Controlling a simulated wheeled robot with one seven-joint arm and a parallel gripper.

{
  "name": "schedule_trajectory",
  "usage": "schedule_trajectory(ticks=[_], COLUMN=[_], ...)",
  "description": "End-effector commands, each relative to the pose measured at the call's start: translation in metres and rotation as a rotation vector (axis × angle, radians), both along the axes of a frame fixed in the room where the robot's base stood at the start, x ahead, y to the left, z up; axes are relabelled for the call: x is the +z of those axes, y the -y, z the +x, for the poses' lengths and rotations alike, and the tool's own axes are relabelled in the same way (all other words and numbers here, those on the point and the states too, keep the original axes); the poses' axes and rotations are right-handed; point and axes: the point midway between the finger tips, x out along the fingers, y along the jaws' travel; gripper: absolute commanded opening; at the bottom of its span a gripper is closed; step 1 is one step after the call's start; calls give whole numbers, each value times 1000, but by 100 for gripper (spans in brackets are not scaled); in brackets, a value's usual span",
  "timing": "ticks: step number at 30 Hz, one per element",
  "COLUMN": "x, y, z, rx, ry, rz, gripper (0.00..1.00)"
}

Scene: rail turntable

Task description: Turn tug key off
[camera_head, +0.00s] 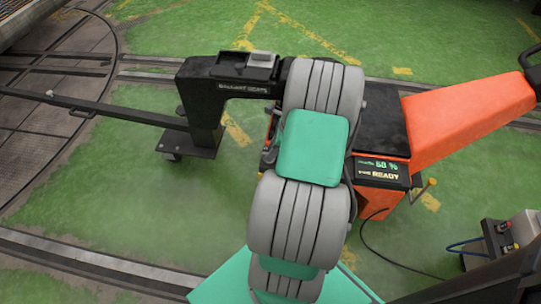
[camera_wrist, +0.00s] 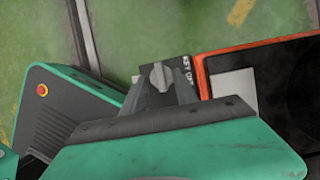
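The orange and black tug (camera_head: 470,115) stands right of centre in the head view. Its small display (camera_head: 380,172) is lit and reads 50 % and READY. In the wrist view, a grey key (camera_wrist: 160,77) sits on a dark switch plate with white lettering, partly readable as KEY OFF, beside the tug's orange edge (camera_wrist: 203,78). My gripper (camera_wrist: 162,88) is at the key, its fingers apart with one on either side. Dark gaps show between fingers and key, though contact lower down is hidden. In the head view my arm hides the gripper and key.
A black post (camera_head: 205,110) on a small base stands left of the tug, with a long bar (camera_head: 110,108) reaching left towards the round turntable (camera_head: 50,140). A dark cable (camera_head: 395,262) runs over the green floor at lower right.

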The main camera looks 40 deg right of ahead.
Motion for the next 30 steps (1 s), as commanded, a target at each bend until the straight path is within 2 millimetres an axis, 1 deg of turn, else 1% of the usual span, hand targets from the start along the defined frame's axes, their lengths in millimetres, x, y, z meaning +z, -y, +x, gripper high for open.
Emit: schedule_trajectory(ticks=[1, 3, 10, 21, 23, 30], x=[-9, -13, -13, -13, -13, -13], y=[-2, -3, -3, -3, -3, -3], z=[3, 5, 5, 5, 5, 5], rx=[2, 1, 1, 1, 1, 1], ry=[0, 2, 1, 1, 1, 1], rz=[-1, -2, -3, -3, -3, -3], gripper=[35, 35, 35, 4, 0, 0])
